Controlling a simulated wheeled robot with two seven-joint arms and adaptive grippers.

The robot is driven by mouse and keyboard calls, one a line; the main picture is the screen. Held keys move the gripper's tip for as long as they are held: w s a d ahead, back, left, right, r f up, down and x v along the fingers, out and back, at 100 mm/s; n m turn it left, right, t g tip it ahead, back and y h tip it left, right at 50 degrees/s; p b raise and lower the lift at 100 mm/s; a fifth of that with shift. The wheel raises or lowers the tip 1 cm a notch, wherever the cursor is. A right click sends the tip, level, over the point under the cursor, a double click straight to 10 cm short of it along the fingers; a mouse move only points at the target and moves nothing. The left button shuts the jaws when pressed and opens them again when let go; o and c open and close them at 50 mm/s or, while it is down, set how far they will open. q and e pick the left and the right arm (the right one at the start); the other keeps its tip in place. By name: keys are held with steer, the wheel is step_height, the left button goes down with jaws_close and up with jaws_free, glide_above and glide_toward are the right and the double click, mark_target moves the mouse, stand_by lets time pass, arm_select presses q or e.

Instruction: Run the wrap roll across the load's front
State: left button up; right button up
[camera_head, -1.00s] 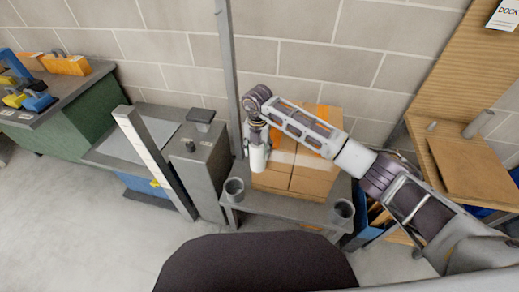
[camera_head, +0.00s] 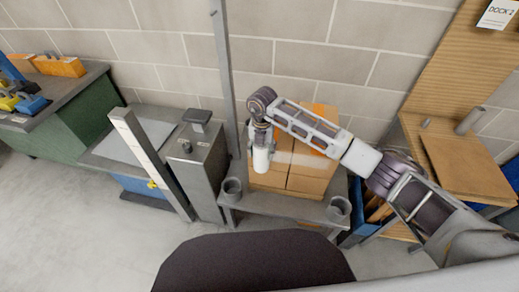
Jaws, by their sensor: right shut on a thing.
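The load is a stack of cardboard boxes (camera_head: 306,168) with orange tops, standing on a grey table in the middle of the view. A pale band crosses the upper part of its front. My right gripper (camera_head: 262,143) points down at the left part of the load's front and is shut on the white wrap roll (camera_head: 261,160). The roll hangs upright in front of the boxes near their left edge; I cannot tell whether it touches them. My right forearm hides part of the load's top and right side. My left gripper is not in view.
The grey table (camera_head: 283,205) has grey cups (camera_head: 232,189) and (camera_head: 339,208) at its front corners. A thin upright post (camera_head: 224,70) and a grey machine (camera_head: 199,165) stand close at left. A wooden desk (camera_head: 408,130) stands at right. Grey floor is clear at front left.

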steer(key=shift+d+r, duration=0.1)
steer(key=shift+d, duration=0.05)
steer(key=shift+s+d+p, duration=0.25)
steer(key=shift+d+p, duration=0.05)
steer(key=shift+d, duration=0.4)
steer(key=shift+s+d+p, duration=0.2)
steer(key=shift+d+p, duration=0.1)
steer(key=shift+d, duration=0.35)
steer(key=shift+d, duration=0.1)
steer(key=shift+s+d+p, duration=0.25)
steer(key=shift+d+p, duration=0.15)
steer(key=shift+d, duration=0.9)
steer(key=shift+d, duration=0.15)
steer(key=shift+s+d+p, duration=0.25)
steer(key=shift+d, duration=0.4)
steer(key=shift+s+d+p, duration=0.2)
steer(key=shift+d, duration=0.45)
